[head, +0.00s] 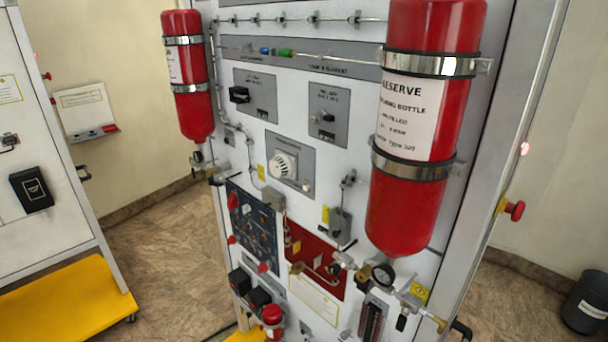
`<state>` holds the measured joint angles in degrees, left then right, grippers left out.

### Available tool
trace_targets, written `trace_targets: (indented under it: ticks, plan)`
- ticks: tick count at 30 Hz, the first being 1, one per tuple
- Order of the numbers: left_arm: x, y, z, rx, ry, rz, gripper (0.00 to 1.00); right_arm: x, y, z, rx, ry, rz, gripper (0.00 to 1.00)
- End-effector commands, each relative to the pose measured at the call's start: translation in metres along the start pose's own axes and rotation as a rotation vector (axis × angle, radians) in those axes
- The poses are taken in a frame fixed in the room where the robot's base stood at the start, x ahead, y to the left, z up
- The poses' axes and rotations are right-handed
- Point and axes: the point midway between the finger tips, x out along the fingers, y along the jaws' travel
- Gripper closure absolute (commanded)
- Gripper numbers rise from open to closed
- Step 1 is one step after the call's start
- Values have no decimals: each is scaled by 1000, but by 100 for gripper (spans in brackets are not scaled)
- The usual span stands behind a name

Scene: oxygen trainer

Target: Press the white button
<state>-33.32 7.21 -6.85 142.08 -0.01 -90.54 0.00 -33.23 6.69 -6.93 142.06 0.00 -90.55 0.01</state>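An upright white trainer panel (350,60) fills the middle of the head view. A grey plate (307,157) at its centre carries a round white knob (283,167). A small white button-like piece (306,187) sits at the lower right of that plate, beside the knob; it is too small to show whether it is pressed. Nothing covers the knob or the small piece. Neither of my grippers is in view.
A large red bottle (416,210) projects from the panel at right, a smaller red bottle (190,116) at left. Valves and a gauge (383,274) stick out below. A second panel with a yellow base (65,300) stands left, a dark bin (585,302) right.

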Motion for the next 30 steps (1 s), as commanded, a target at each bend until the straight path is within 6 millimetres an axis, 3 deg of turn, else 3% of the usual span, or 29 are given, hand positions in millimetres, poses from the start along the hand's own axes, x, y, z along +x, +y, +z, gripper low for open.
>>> trace_targets:
  ticks: [1,12,30]
  plan:
    - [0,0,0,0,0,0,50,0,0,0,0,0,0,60]
    - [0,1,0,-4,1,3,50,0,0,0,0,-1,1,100]
    - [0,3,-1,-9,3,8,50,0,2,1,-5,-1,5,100]
